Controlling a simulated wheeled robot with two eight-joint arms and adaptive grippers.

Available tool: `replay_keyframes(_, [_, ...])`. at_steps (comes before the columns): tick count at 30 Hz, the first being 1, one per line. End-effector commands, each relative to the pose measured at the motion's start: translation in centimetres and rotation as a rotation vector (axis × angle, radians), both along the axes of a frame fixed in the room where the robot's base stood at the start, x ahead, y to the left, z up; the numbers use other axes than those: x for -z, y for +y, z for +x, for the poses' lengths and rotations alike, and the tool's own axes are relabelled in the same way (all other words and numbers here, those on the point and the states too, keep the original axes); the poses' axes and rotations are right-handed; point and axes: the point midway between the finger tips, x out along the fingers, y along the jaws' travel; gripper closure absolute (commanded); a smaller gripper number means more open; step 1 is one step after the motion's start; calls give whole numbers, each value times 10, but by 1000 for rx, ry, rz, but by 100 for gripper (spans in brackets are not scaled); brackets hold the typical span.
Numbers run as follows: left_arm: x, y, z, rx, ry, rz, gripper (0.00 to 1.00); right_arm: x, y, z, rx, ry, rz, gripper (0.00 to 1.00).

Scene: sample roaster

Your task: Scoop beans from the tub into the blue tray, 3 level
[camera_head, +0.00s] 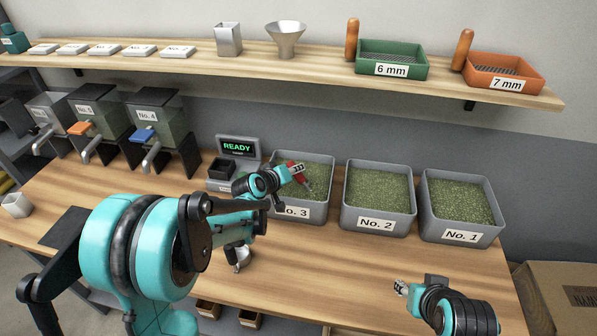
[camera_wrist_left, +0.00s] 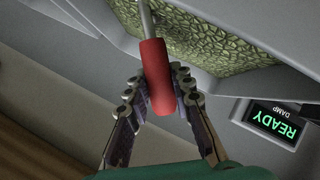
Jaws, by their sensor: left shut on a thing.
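My left gripper (camera_head: 297,169) is shut on the red handle of a scoop (camera_wrist_left: 158,75) over the tub labelled No. 3 (camera_head: 301,212). In the left wrist view the handle sits between the fingers, and its metal shaft runs toward the green beans (camera_wrist_left: 205,35). The scoop's bowl is out of that view, so I cannot tell whether it holds beans. The tubs No. 2 (camera_head: 376,224) and No. 1 (camera_head: 460,237) also hold green beans. I cannot make out a blue tray for certain. My right gripper (camera_head: 402,288) is near the table's front right; its jaw opening is unclear.
Labelled dispensers (camera_head: 155,118) stand farther left, one with a blue part (camera_head: 144,134). A shelf (camera_head: 300,68) runs above.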

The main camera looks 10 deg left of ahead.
Motion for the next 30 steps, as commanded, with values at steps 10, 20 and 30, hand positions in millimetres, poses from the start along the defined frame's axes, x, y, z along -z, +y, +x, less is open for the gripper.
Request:
replay_keyframes(10, [-21, 0, 0, 3, -73, 254, 100, -13, 0, 0, 0, 0, 0, 60])
replay_keyframes(20, [-39, -12, -3, 1, -119, 414, 100, -20, 0, 0, 0, 0, 0, 60])
replay_keyframes(30, [-43, -14, -4, 0, -132, 455, 100, -21, 0, 0, 0, 0, 0, 60])
